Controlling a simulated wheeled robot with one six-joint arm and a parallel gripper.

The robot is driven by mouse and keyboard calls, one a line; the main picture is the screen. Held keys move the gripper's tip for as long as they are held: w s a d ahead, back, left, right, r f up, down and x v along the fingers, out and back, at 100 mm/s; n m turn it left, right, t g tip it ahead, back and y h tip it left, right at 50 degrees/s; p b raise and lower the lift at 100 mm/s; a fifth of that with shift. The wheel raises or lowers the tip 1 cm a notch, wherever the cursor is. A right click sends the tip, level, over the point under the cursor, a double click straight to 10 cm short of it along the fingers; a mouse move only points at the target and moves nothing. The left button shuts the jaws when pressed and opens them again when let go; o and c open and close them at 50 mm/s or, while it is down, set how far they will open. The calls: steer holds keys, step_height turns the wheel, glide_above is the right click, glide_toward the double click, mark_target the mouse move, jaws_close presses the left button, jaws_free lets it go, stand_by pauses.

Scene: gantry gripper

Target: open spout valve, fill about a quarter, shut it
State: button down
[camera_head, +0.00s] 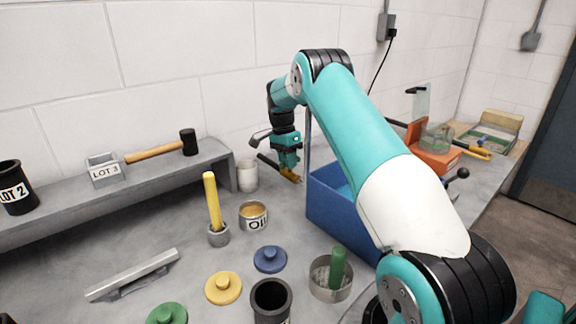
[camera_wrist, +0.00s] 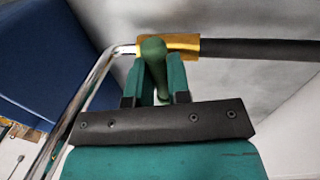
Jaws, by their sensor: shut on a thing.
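My gripper (camera_head: 289,166) is at the spout valve at the back of the bench. In the wrist view my gripper (camera_wrist: 156,92) is shut on the green valve lever (camera_wrist: 153,58), which stands between its two fingers. The lever sits at the brass valve body (camera_wrist: 182,44). A black pipe (camera_wrist: 260,49) runs right from the brass, and a bent chrome spout (camera_wrist: 88,86) leads down and left. In the head view the brass part (camera_head: 291,176) shows just under my gripper. The spout's outlet, any flow and any fill level are not visible.
A blue bin (camera_head: 336,212) stands right of my gripper, and a white cup (camera_head: 247,177) to its left. An oil tin (camera_head: 253,215), yellow-handled holder (camera_head: 218,235), black cup (camera_head: 271,300) and steel cup (camera_head: 326,290) stand in front. A hammer (camera_head: 160,147) lies on the raised shelf.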

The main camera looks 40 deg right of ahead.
steer(key=shift+m, duration=0.3)
steer(key=c, duration=1.1)
jaws_free()
steer(key=shift+w+r, duration=0.1)
steer(key=shift+r, duration=0.4)
steer(key=w+r+p, duration=0.3)
steer(key=r+p, duration=1.1)
steer(key=r, duration=0.2)
